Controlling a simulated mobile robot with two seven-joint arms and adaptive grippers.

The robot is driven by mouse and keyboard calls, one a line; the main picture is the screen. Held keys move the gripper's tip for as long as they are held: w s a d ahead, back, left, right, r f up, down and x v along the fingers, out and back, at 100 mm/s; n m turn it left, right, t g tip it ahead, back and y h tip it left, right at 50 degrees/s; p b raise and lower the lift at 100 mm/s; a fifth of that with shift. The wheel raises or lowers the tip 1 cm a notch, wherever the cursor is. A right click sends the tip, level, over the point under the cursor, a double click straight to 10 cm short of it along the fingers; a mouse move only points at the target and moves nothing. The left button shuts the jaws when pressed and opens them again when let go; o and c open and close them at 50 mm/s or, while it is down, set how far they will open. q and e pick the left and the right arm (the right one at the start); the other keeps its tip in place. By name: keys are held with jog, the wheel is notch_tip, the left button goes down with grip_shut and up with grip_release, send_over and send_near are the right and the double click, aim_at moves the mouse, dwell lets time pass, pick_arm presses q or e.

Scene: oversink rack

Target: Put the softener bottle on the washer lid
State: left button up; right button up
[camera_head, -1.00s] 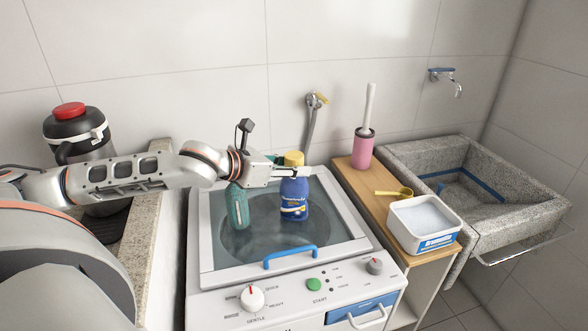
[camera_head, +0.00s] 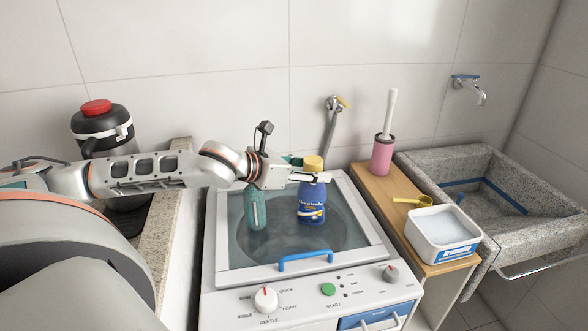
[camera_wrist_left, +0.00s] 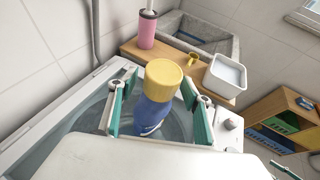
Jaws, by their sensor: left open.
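The softener bottle, blue with a yellow cap (camera_head: 312,205), stands upright on the glass washer lid (camera_head: 265,262). It also shows in the left wrist view (camera_wrist_left: 155,112), between the two fingers and apart from them. My left gripper (camera_head: 308,177) is open around the upper part of the bottle, just below the cap. In the left wrist view its teal-padded fingers (camera_wrist_left: 157,105) stand on either side of the bottle. A teal bottle-like item (camera_head: 255,210) shows beneath the left gripper's wrist; its contact with the lid is unclear.
A wooden shelf (camera_head: 385,190) right of the washer holds a pink brush holder (camera_head: 382,155), a yellow scoop (camera_head: 412,201) and a white powder tub (camera_head: 445,240). A stone sink (camera_head: 530,220) is farther right. A black jug with a red lid (camera_head: 100,130) stands left.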

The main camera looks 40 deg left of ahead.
pick_arm(q)
jog(key=shift+v, duration=1.25)
jog(key=shift+p+v, duration=0.3)
jog(key=shift+v, duration=0.65)
jog(key=shift+p+v, duration=0.45)
jog(key=shift+v, duration=0.55)
send_near(304, 167)
jog(key=shift+w+d+f, duration=0.1)
jog(key=shift+d+f, duration=0.15)
jog(key=shift+d, duration=0.05)
jog(key=shift+f, duration=0.1)
